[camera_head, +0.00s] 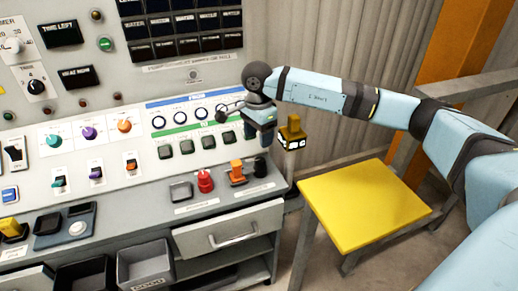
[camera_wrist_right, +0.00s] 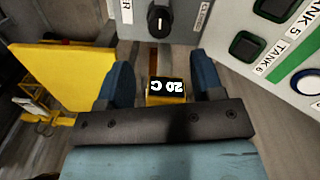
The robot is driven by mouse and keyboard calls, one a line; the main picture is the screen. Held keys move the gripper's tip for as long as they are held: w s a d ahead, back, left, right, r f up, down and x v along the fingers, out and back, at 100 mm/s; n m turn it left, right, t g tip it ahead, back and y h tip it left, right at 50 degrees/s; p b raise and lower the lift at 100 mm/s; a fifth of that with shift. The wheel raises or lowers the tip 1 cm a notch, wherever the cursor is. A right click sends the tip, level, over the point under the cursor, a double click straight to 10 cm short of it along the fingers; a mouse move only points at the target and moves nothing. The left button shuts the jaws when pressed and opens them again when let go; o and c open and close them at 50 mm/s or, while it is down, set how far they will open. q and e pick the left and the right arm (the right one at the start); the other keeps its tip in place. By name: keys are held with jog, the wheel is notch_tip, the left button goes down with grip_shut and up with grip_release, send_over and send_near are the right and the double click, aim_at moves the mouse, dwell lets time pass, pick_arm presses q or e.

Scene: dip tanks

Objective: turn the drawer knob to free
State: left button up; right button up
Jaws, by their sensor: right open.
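My right gripper (camera_head: 263,138) hangs in front of the right end of the control panel, fingers pointing down. In the right wrist view its two blue fingers (camera_wrist_right: 163,76) stand apart with nothing gripped. A black knob with a white mark (camera_wrist_right: 158,18) sits on a grey surface beyond the fingertips, between partly cut-off labels. It seems to be the dark knob (camera_head: 261,167) at the right end of the console ledge, below and apart from the gripper. The drawer (camera_head: 230,238) with a metal handle is under that ledge and looks shut. My left gripper is out of view.
A yellow box (camera_head: 293,135) with a lit display stands just right of the gripper. It shows between the fingers in the wrist view (camera_wrist_right: 166,98). A yellow-topped table (camera_head: 363,204) is at right. Red (camera_head: 205,182) and orange (camera_head: 237,173) controls stand left of the dark knob.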

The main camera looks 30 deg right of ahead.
notch_tip(320, 180, up, 4)
dwell(0.7)
